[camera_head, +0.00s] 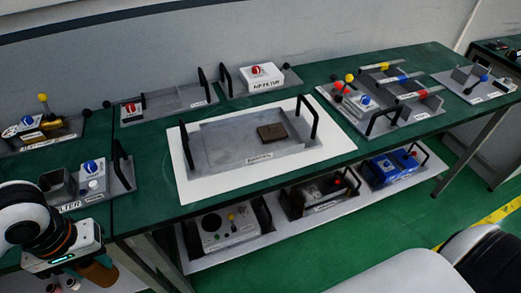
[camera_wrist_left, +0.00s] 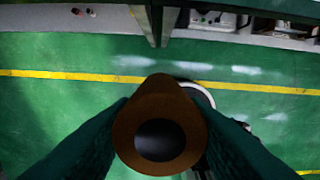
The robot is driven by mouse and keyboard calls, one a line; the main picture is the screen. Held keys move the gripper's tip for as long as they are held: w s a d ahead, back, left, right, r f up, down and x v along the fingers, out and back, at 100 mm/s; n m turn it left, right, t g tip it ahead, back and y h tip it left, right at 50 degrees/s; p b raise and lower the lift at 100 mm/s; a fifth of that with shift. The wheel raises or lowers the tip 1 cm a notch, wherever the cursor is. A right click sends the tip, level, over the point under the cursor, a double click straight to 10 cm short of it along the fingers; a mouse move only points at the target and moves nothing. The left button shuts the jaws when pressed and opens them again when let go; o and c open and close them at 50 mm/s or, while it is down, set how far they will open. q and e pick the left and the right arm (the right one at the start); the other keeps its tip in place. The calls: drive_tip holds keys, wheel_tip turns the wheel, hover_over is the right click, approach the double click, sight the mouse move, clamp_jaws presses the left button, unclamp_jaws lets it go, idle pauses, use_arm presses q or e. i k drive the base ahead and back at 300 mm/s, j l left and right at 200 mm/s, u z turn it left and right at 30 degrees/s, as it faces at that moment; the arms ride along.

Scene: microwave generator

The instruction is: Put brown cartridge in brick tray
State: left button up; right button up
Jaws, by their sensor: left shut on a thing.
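The brown cartridge (camera_head: 100,273) is in my left gripper (camera_head: 88,264) at the lower left of the head view, in front of the table's near edge and partly hidden by the gripper. In the left wrist view the brown cartridge (camera_wrist_left: 160,100) shows end-on, with a dark round middle, between the two dark green fingers shut on it. The brick tray (camera_head: 217,150) is a grey tray with black handles on a white mat, right of and beyond my gripper. A dark brown brick (camera_head: 272,132) lies in it. My right gripper is not in view.
A grey holder with a blue-knobbed part (camera_head: 90,177) stands between my left gripper and the brick tray. Other trays (camera_head: 165,103) line the back of the green table (camera_head: 150,172). Several devices sit on the lower shelf (camera_head: 290,233). Much of the brick tray's floor is bare.

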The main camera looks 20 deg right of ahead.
sight(250, 139)
drive_tip(key=z, duration=1.55)
drive_tip(key=j+z, duration=0.4)
drive_tip(key=j, duration=0.2)
drive_tip(key=k+j+z, duration=0.15)
drive_tip(key=j+z, duration=0.25)
drive_tip(key=j, duration=0.2)
